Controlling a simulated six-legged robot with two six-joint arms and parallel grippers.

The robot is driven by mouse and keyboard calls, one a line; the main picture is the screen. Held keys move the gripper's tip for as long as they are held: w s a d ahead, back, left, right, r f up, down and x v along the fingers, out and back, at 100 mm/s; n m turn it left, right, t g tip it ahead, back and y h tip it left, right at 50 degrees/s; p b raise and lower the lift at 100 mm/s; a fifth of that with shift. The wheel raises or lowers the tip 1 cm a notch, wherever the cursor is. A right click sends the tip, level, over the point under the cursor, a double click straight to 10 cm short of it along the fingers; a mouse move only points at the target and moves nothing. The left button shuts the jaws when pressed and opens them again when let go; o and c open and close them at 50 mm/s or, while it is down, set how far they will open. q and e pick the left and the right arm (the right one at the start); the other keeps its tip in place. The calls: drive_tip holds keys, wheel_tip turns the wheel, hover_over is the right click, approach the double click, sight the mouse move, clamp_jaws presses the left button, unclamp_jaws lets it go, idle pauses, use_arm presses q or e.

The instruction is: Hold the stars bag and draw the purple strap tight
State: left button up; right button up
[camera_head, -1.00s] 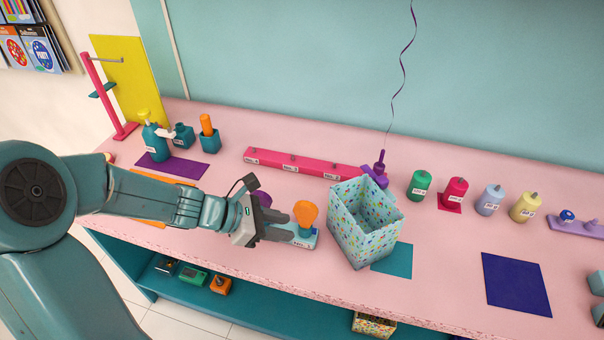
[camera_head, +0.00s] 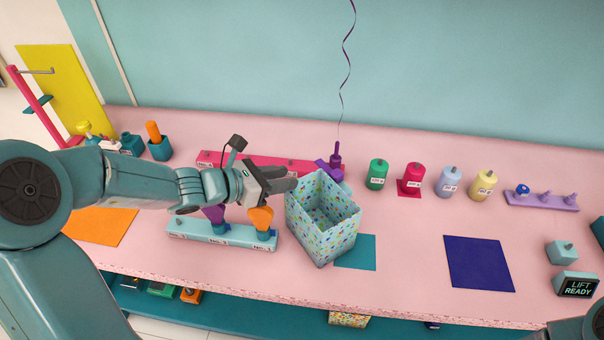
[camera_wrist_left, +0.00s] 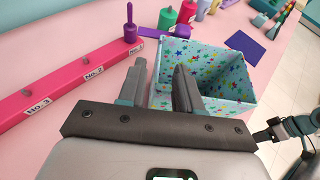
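The stars bag (camera_head: 322,232) is an open-topped, pale teal box shape with coloured stars, standing on the pink counter; it also shows in the left wrist view (camera_wrist_left: 215,62). My left gripper (camera_head: 292,178) is at the bag's upper left edge. In the left wrist view its fingers (camera_wrist_left: 162,78) are apart, one left of the bag and one overlapping its near left side; contact cannot be told. A purple piece (camera_head: 328,168) lies behind the bag's back left corner; whether it is the strap cannot be told.
A purple upright peg (camera_head: 336,155) with a curly ribbon (camera_head: 346,70) stands behind the bag. A pink numbered bar (camera_wrist_left: 60,88) lies behind left. A pale blue rack (camera_head: 222,232) stands left. Several coloured bottles (camera_head: 412,178) line the right back. A navy mat (camera_head: 478,262) is clear.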

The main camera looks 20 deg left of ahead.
sight(303, 177)
use_arm(q)
drive_tip(key=x, duration=0.6)
drive_tip(key=shift+w+f, duration=0.1)
drive_tip(key=shift+w, duration=0.1)
drive_tip(key=shift+d, duration=0.1)
clamp_jaws()
drive_tip(key=shift+c, duration=0.6)
unclamp_jaws()
drive_tip(key=shift+s, duration=0.1)
drive_tip(key=shift+o, duration=1)
drive_tip(key=v, duration=1.2)
